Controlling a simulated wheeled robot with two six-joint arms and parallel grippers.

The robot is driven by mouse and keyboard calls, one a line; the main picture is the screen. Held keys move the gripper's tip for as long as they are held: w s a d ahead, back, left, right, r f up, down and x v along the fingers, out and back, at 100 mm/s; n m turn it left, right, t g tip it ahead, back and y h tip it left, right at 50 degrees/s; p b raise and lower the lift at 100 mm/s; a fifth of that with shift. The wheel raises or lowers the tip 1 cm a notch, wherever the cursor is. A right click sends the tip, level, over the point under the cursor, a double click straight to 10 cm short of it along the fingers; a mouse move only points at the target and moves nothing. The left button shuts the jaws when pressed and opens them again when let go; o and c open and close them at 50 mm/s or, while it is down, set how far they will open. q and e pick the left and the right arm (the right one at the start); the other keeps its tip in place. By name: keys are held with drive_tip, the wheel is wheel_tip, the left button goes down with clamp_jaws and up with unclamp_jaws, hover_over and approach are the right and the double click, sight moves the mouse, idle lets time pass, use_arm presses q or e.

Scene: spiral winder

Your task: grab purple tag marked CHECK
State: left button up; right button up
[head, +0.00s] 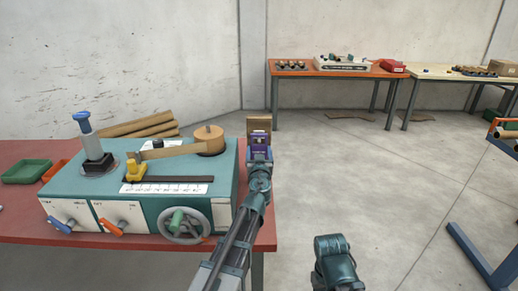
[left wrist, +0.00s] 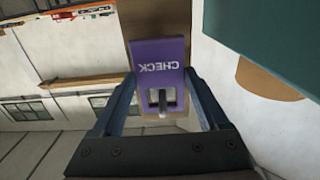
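The purple tag marked CHECK (head: 260,138) is at the right end of the teal winder, in front of a small brown wooden board (head: 259,122). In the left wrist view the tag (left wrist: 158,58) appears with its white lettering upside down, and a grey pin shows in its slot. My left gripper (head: 260,156) is right at the tag. In the left wrist view its two fingers (left wrist: 160,76) stand apart, one on each side of the tag's slotted end. Contact with the tag's edges is not clear.
The teal winder (head: 160,215) stands on a red table (head: 20,225) left of my arm. It carries a wooden spool (head: 209,140), a yellow guide and a handwheel (head: 184,224). Open floor lies to the right. An orange-topped table (head: 290,72) stands at the back.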

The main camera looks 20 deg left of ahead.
use_arm(q)
drive_tip(key=c, duration=0.5)
drive_tip(key=shift+r, duration=0.1)
